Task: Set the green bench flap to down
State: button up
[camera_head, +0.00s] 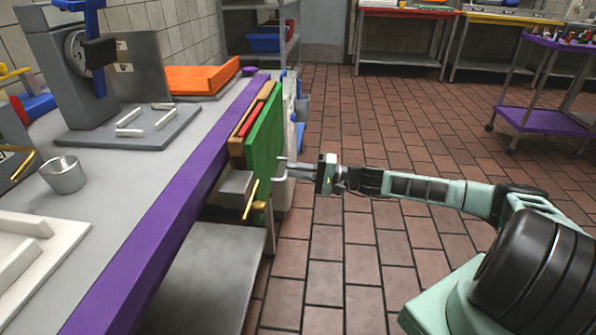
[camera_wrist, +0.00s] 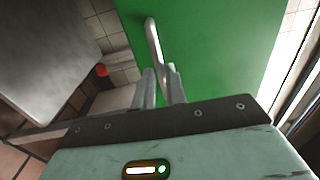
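The green bench flap (camera_head: 264,135) is a flat green panel in a vertical plane at the bench's right side, with its top edge near bench-top height. It fills much of the wrist view (camera_wrist: 220,50). A pale bar handle (camera_wrist: 154,42) stands on its face. My gripper (camera_head: 284,168) is at the flap's outer face, by the handle. In the wrist view my two fingers (camera_wrist: 162,88) are apart, close to the handle's near end. I cannot tell whether they touch it.
The grey bench with a purple edge (camera_head: 160,225) holds a metal cup (camera_head: 63,175), a grey machine (camera_head: 75,75) and an orange tray (camera_head: 205,78). Tiled floor (camera_head: 390,130) to the right is clear up to a purple cart (camera_head: 545,122).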

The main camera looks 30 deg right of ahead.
jog(key=o, duration=0.4)
jog(key=shift+a+f, duration=0.35)
jog(key=shift+f, duration=0.1)
jog(key=shift+c, duration=0.2)
jog(key=shift+r, duration=0.15)
jog(key=shift+d, duration=0.1)
jog(key=v, duration=1.7)
jog(key=shift+p, duration=0.3)
jog(key=shift+d, duration=0.15)
